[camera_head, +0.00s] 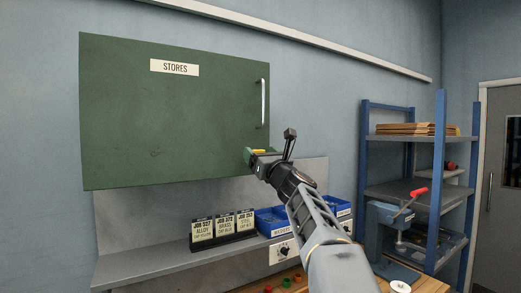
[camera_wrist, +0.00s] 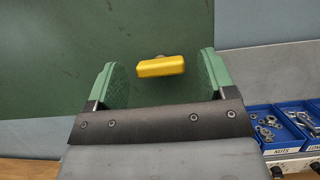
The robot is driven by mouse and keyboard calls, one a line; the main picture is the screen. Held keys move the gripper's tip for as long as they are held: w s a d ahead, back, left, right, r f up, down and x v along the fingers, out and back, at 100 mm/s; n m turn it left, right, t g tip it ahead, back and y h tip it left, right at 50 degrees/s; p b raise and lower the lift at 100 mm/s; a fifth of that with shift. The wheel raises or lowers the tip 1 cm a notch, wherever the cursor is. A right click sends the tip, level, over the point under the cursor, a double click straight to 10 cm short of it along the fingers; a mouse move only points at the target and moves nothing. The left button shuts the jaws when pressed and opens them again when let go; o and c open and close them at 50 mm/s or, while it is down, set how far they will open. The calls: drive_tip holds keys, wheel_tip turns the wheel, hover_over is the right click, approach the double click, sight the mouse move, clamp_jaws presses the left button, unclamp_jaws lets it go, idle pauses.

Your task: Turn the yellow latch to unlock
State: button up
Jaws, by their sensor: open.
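The yellow latch (camera_wrist: 161,66) is a short bar on the green cabinet door, lying nearly level in the wrist view. In the head view a sliver of the latch (camera_head: 259,151) shows just above my gripper. My gripper (camera_wrist: 160,75) is open, its green fingers on either side of the latch with a gap to each. I cannot tell how deep the latch sits between the fingers. In the head view my gripper (camera_head: 254,155) is at the lower right corner of the green cabinet (camera_head: 160,110), and my arm hides part of it.
A silver handle (camera_head: 263,103) stands on the door above the latch. Below are a grey shelf (camera_head: 150,262), job cards (camera_head: 222,228) and blue bins (camera_head: 270,220), also in the wrist view (camera_wrist: 262,120). A blue rack (camera_head: 440,180) and a red-handled tool (camera_head: 418,192) are at right.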

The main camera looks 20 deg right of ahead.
drive_tip(key=shift+w+r, duration=0.1)
drive_tip(key=shift+w, duration=0.15)
drive_tip(key=c, duration=0.9)
